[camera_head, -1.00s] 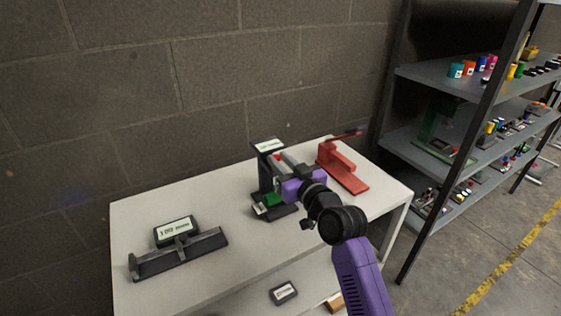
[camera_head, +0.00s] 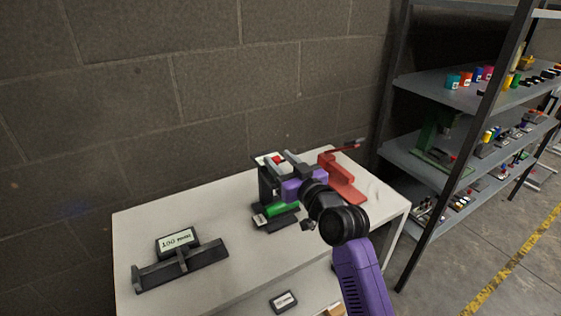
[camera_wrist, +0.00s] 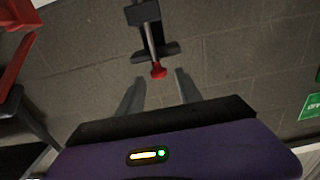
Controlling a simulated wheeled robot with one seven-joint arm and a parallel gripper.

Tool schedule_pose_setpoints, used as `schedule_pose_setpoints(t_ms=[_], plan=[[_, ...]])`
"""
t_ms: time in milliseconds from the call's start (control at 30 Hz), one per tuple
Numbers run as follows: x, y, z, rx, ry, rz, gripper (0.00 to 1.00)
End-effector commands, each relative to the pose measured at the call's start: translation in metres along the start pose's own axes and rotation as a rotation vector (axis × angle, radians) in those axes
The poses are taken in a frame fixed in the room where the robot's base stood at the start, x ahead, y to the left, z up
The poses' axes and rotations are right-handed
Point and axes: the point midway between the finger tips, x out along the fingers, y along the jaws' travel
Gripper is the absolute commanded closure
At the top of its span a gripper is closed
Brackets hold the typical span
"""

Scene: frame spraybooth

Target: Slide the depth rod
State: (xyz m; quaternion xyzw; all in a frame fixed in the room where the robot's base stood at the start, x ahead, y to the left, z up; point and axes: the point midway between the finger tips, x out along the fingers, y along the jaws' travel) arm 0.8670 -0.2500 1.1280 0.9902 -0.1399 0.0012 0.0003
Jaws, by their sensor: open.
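The depth rod (camera_wrist: 153,42) is a thin grey rod with a red knob (camera_wrist: 158,70) on its end, running out of a black block in the wrist view. The red knob also shows in the head view (camera_head: 278,159), at the top of a black stand (camera_head: 266,190) with a green cylinder (camera_head: 283,209) low on it. My gripper (camera_wrist: 158,88) is open and empty. The knob lies just beyond its fingertips and between their lines, with no contact visible. In the head view my gripper (camera_head: 284,162) is at the stand's top and hides part of it.
A red fixture (camera_head: 342,178) stands close right of my gripper on the white table (camera_head: 200,285). A black bracket (camera_head: 180,266) with a label plate is at the left. A wall rises behind; a loaded grey shelf (camera_head: 450,92) is at the right. The table's middle is clear.

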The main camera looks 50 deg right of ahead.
Motion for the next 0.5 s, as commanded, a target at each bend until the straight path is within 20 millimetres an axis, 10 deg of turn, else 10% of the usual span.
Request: schedule_pose_setpoints(t_ms=[500], plan=[[-0.066, 0.000, 0.002, 0.000, 0.000, 0.000, 0.58]])
